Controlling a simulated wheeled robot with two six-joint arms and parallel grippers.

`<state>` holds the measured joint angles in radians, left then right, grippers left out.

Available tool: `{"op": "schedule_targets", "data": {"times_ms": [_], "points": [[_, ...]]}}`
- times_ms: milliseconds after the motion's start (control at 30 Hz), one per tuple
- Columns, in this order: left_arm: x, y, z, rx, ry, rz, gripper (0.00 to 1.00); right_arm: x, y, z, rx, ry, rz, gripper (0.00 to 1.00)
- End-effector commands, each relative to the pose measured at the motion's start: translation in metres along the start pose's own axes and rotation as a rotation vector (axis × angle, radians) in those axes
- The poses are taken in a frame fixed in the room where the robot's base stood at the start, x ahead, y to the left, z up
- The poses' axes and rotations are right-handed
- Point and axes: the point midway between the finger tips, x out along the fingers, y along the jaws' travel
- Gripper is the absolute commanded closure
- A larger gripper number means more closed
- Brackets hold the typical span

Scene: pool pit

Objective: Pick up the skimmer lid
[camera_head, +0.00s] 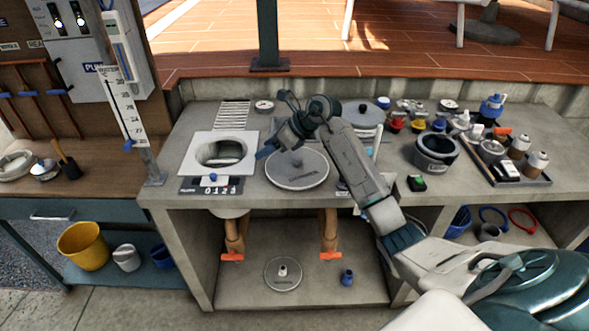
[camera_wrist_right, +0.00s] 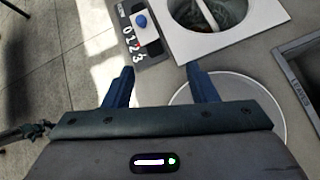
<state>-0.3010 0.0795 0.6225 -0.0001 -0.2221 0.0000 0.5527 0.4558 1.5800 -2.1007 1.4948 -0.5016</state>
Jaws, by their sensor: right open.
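A flat round grey lid (camera_head: 297,178) lies on the counter, just right of the white square skimmer frame (camera_head: 188,160) with its round opening. My right gripper (camera_head: 279,154) is open and empty, above the counter at the lid's far left edge. In the right wrist view the gripper (camera_wrist_right: 161,80) has its two blue fingers spread. The lid (camera_wrist_right: 262,98) shows there at the right, partly hidden by one finger and the gripper body. The skimmer frame (camera_wrist_right: 262,32) is ahead of the fingers. My left gripper is not in view.
A second round lid (camera_head: 283,285) with a knob lies on the lower shelf. A number plate with a blue knob (camera_head: 213,178) stands before the skimmer frame.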

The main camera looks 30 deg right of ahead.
Motion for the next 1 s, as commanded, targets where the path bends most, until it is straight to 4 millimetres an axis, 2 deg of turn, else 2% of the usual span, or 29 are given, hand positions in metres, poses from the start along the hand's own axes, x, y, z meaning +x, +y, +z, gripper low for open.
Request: {"op": "schedule_targets", "data": {"times_ms": [33, 100, 200, 300, 400, 533, 733, 800, 1000], "points": [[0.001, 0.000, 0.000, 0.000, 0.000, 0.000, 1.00, -0.014, -0.017, -0.005, -0.022, 0.099, -0.038, 0.48], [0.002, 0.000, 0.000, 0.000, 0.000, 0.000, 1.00, -0.034, -0.035, -0.017, -0.033, 0.240, -0.080, 0.48], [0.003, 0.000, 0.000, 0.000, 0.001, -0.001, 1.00, -0.062, -0.053, -0.029, -0.024, 0.399, -0.123, 0.48], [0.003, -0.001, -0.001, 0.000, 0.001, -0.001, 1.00, -0.082, -0.063, -0.037, -0.008, 0.500, -0.147, 0.48], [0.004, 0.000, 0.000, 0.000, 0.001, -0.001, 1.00, -0.092, -0.066, -0.041, 0.004, 0.550, -0.155, 0.48], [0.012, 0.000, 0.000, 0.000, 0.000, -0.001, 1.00, -0.088, -0.068, -0.048, 0.008, 0.563, -0.157, 0.48], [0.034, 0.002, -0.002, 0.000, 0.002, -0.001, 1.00, -0.067, -0.071, -0.061, 0.007, 0.560, -0.156, 0.48], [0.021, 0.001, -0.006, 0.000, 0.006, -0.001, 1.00, -0.061, -0.072, -0.062, 0.008, 0.563, -0.152, 0.48], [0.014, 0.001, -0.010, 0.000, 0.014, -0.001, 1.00, -0.044, -0.076, -0.072, 0.008, 0.561, -0.154, 0.48]]}}
